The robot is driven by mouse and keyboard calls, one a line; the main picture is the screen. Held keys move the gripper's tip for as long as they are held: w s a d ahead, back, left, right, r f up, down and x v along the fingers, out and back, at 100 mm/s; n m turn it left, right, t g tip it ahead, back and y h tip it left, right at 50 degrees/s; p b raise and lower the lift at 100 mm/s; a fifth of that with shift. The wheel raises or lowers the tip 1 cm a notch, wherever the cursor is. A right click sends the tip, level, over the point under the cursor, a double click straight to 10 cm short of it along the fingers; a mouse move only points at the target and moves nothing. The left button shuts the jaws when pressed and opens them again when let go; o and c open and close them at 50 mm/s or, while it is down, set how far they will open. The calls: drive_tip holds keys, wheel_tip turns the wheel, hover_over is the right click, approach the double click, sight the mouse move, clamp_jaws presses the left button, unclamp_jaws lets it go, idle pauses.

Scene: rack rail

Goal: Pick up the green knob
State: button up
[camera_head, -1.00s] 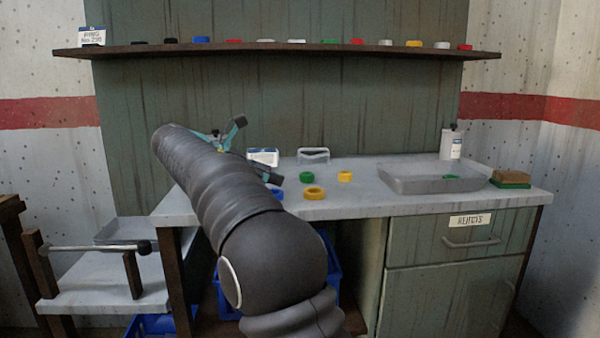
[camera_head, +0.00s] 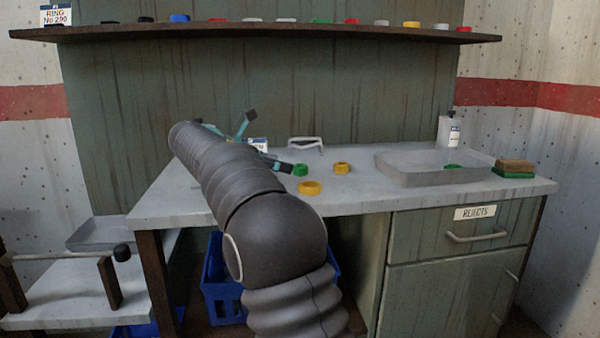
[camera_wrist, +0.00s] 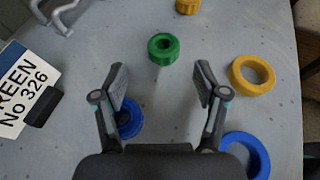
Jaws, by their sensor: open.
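The green knob (camera_head: 300,170) sits on the grey worktop, just right of my gripper's near finger in the head view. In the wrist view the green knob (camera_wrist: 163,62) is a short ridged cylinder with a dark centre hole, ahead of the fingertips and roughly centred between them. My gripper (camera_wrist: 160,80) is open and empty. In the head view my gripper (camera_head: 269,141) is partly hidden by my arm, with its fingers spread above the worktop. Whether a finger touches the knob cannot be told from the head view; in the wrist view they are apart.
A yellow ring (camera_wrist: 251,75), a yellow knob (camera_head: 342,168), a blue ring (camera_wrist: 246,154) and a blue knob (camera_wrist: 128,119) lie nearby. A label card (camera_wrist: 22,85) and a white handle-shaped piece (camera_head: 306,143) stand behind. A grey tray (camera_head: 400,175) is at right; a shelf (camera_head: 300,32) runs above.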

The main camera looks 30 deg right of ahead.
sight(296, 166)
drive_tip(key=shift+s+b+x, duration=0.15)
drive_tip(key=shift+b+x, duration=0.05)
drive_tip(key=shift+x, duration=1.15)
drive_tip(key=shift+s+b+x, duration=0.1)
drive_tip(key=shift+b+x, duration=0.1)
drive_tip(key=shift+x, duration=1.15)
drive_tip(key=shift+r, duration=0.15)
drive_tip(key=c, duration=1.2)
